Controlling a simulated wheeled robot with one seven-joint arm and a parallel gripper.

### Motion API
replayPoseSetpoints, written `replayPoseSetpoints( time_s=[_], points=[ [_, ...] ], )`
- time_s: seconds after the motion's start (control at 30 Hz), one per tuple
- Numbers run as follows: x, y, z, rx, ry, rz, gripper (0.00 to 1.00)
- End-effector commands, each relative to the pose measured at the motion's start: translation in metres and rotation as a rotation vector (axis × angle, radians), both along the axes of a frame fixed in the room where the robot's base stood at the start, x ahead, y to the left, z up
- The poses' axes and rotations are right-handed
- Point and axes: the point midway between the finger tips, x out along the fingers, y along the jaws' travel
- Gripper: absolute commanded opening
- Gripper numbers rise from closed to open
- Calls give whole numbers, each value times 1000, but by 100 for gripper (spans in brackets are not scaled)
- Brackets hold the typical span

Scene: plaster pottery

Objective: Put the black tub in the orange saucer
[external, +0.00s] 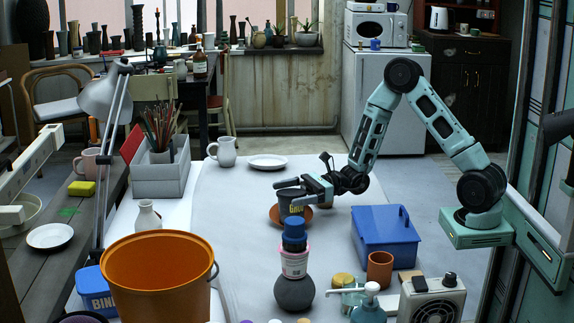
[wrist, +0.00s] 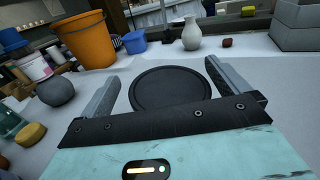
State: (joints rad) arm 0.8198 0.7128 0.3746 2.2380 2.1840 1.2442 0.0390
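The black tub (external: 291,208), with yellow lettering on its side, stands upright on the white table in the external view. My gripper (external: 288,188) is at the tub's top, reaching in from the right. In the wrist view the tub's round black lid (wrist: 171,89) lies between my two open fingers (wrist: 163,80), with a visible gap at the left finger. The saucer is hidden there.
A blue toolbox (external: 386,238) and a terracotta pot (external: 380,269) stand to the right. A stack with a blue-capped jar (external: 294,262) stands in front. A large orange bucket (external: 157,277) is front left. A white plate (external: 267,162) and jug lie behind, with clear table between.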

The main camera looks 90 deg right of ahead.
Motion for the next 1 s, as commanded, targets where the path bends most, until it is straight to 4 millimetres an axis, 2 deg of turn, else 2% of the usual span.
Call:
replayPoseSetpoints(
  time_s=[0.17,0.27,0.33,0.7,0.83,1.0],
  points=[
    [0,0,3,0,0,0,100],
    [0,0,13,-1,-2,0,100],
    [-11,-5,8,-1,3,-2,100],
    [-83,-35,9,0,1,-3,100],
    [-99,-42,8,-1,1,-3,100],
    [-110,-46,9,0,0,-1,100]
  ],
)
